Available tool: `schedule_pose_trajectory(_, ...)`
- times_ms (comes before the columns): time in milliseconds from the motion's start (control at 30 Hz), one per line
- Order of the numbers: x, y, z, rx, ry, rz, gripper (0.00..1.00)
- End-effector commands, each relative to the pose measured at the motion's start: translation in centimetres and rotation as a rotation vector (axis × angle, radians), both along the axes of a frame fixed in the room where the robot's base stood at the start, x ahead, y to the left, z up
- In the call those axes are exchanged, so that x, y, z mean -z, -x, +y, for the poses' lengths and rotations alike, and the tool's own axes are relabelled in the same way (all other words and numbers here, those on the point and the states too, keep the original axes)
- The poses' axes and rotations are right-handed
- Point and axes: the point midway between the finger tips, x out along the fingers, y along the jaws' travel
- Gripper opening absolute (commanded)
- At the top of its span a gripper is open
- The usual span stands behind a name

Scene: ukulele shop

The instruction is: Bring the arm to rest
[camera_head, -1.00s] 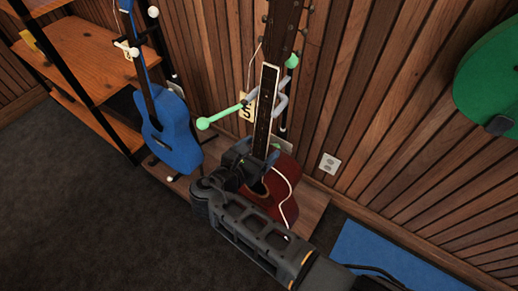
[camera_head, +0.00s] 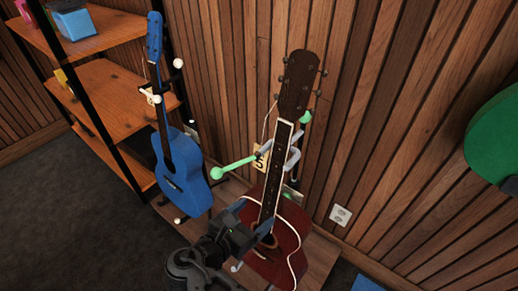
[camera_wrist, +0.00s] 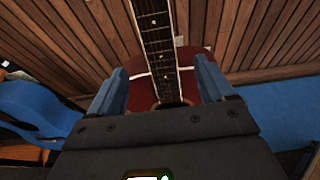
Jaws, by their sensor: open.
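My gripper (camera_head: 254,220) is at the lower middle of the head view, in front of the body of a dark red ukulele (camera_head: 291,238). In the wrist view my gripper (camera_wrist: 157,88) is open, with its two blue fingers apart. The red body (camera_wrist: 140,98) and fretted neck of the ukulele show between and beyond the fingers. Nothing is visibly held. I cannot tell whether a finger touches the ukulele. The red ukulele stands upright at a stand with a green-tipped arm (camera_head: 236,167). My gripper hides part of its body.
A blue ukulele (camera_head: 184,176) stands to the left beside a wooden shelf (camera_head: 113,88). A slatted wooden wall (camera_head: 400,120) is close behind. A green instrument body (camera_head: 495,140) hangs at right. Dark floor (camera_head: 60,220) is clear at lower left.

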Motion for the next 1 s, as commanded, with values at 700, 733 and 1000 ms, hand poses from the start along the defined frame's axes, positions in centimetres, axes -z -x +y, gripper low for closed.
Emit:
schedule_pose_trajectory(700,11.0,15.5,-2.6,0.155,-0.921,0.099,0.82)
schedule_pose_trajectory(733,11.1,16.4,-2.8,0.179,-0.983,0.093,0.82)
schedule_pose_trajectory(1000,8.9,24.1,-5.8,0.426,-1.501,-0.034,0.82)
